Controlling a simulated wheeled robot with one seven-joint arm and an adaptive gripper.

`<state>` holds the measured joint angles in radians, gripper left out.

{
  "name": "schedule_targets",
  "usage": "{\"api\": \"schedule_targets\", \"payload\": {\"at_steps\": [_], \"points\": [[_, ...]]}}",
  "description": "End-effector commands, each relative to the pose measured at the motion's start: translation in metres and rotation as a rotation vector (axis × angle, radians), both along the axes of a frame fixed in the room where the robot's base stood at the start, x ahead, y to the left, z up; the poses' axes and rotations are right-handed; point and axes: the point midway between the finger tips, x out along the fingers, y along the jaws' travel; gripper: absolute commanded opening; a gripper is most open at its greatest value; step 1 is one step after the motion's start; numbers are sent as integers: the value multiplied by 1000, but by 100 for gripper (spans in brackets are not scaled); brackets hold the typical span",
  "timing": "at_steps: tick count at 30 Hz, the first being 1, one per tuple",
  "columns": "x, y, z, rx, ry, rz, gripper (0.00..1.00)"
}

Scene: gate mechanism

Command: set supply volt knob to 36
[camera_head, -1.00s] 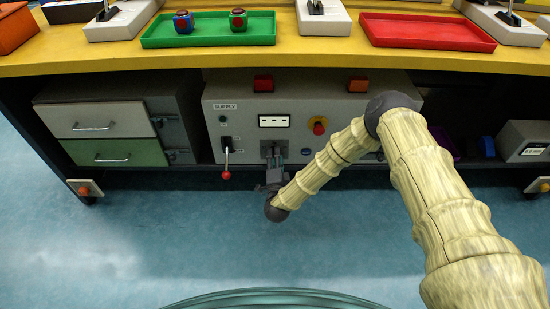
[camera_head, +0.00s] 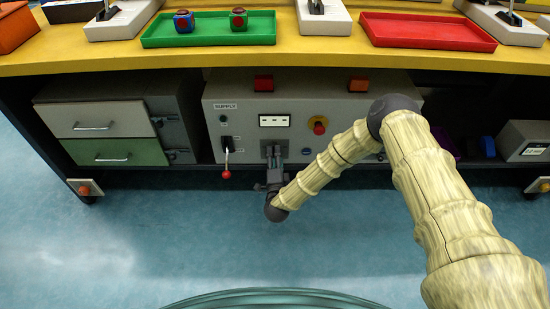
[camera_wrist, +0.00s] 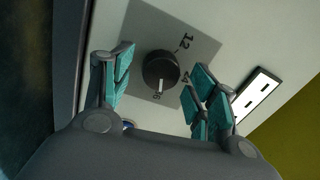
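The supply panel (camera_head: 214,91) is a grey box under the bench, with a "SUPPLY" label. In the wrist view the round black knob (camera_wrist: 160,70) sits on a grey square dial plate (camera_wrist: 193,46). The marks 12 and 24 show, and a partly hidden mark that seems to be 36 lies below the knob. The knob's white pointer line points down towards that lower mark. My gripper (camera_wrist: 160,84) is open, with teal-padded fingers on either side of the knob and gaps visible between. In the head view my gripper (camera_head: 274,152) hides the knob.
A display (camera_head: 274,121) is above my gripper; its reading is unclear. The yellow bench top (camera_head: 330,59) overhangs. Floor in front is clear.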

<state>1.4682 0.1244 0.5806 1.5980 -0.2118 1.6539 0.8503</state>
Motion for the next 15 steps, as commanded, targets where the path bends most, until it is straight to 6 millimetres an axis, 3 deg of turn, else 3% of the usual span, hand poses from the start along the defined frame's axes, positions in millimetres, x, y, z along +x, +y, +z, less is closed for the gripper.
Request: {"api": "schedule_targets", "payload": {"at_steps": [8,15], "points": [[-4,0,0,0,0,0,59],[-38,-1,-3,-1,2,2,59]]}}
